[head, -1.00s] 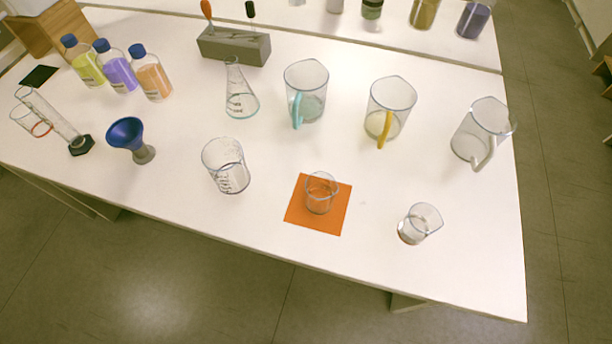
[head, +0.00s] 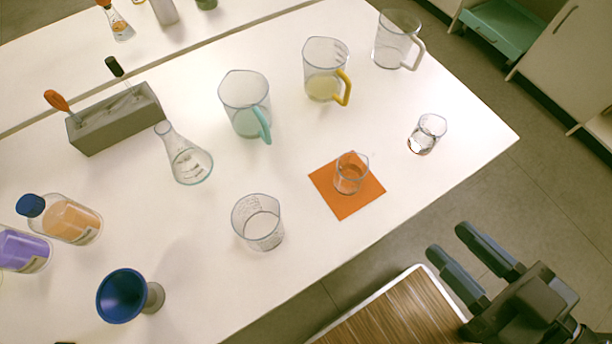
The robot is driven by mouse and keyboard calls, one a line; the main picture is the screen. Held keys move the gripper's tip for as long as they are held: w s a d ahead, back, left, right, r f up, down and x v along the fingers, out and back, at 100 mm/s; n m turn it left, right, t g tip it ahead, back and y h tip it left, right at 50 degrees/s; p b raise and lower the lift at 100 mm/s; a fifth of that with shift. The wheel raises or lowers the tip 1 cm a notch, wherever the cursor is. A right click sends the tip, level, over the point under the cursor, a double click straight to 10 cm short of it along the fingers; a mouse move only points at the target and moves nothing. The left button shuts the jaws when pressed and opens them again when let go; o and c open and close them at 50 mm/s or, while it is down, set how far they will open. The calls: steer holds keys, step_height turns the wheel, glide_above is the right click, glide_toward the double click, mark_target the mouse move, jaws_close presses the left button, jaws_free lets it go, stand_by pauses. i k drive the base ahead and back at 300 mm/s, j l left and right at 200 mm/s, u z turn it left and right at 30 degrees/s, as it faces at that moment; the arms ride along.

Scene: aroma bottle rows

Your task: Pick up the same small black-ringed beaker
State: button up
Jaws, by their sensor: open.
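A small clear beaker (head: 427,134) with a dark line around its lower part stands upright near the right end of the white table. A second small clear beaker (head: 350,174) stands upright on an orange square mat (head: 344,208) near the front edge. Any black ring on this one cannot be made out. My gripper (head: 447,240) is at the lower right, beyond the table's front edge. Its two dark fingers are apart with nothing between them. It is clear of both beakers.
A larger beaker (head: 258,224) and a blue funnel (head: 122,297) stand left of the mat. A flask (head: 185,158) and handled jugs (head: 246,108) stand behind. A wood-topped surface (head: 392,312) lies below my gripper. The white table (head: 290,284) is bare along its front edge.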

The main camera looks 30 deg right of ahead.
mark_target(344, 186)
steer(key=k+l+u, duration=0.3)
steer(key=k+l, duration=0.2)
steer(key=l, duration=0.15)
steer(key=k+l+u, duration=0.3)
steer(key=k+l, duration=0.2)
